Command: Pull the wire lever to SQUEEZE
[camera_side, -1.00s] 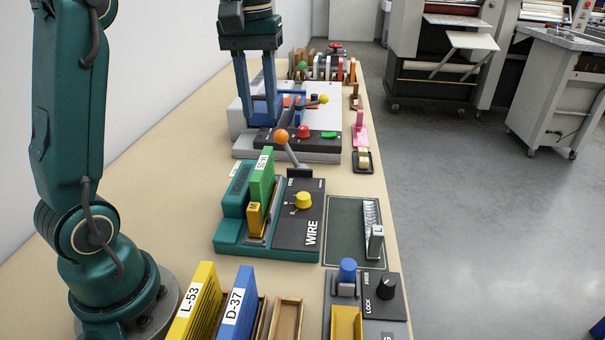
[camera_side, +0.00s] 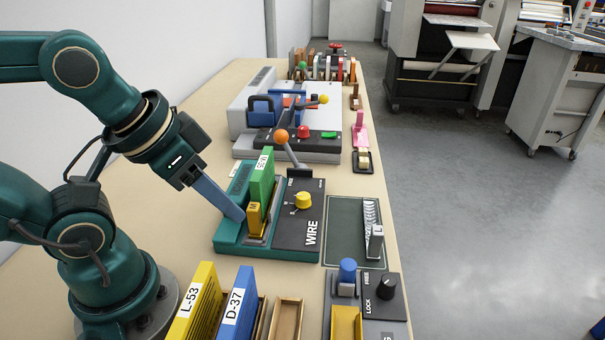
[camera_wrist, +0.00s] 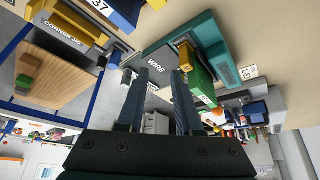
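The wire machine (camera_side: 232,246) has a green base and a black panel (camera_side: 311,228) marked WIRE with a yellow knob (camera_side: 303,201). Its lever, a grey rod topped by an orange ball (camera_side: 282,136), rises from a black bracket at the panel's far end and leans left. No SQUEEZE marking is legible. My gripper (camera_side: 240,215) points down and right at the machine's left part, left of the lever and nearer the camera. In the wrist view my gripper (camera_wrist: 160,72) has its two fingers apart with nothing held. The machine (camera_wrist: 158,66) shows beyond them; I cannot make out the lever there.
A green book block (camera_side: 262,172) and a small yellow block (camera_side: 254,218) stand upright on the machine, close to my fingers. A grey machine with a yellow-ball lever (camera_side: 323,99) stands behind. Yellow and blue binders (camera_side: 238,308) stand in front. Bare tabletop lies to the left.

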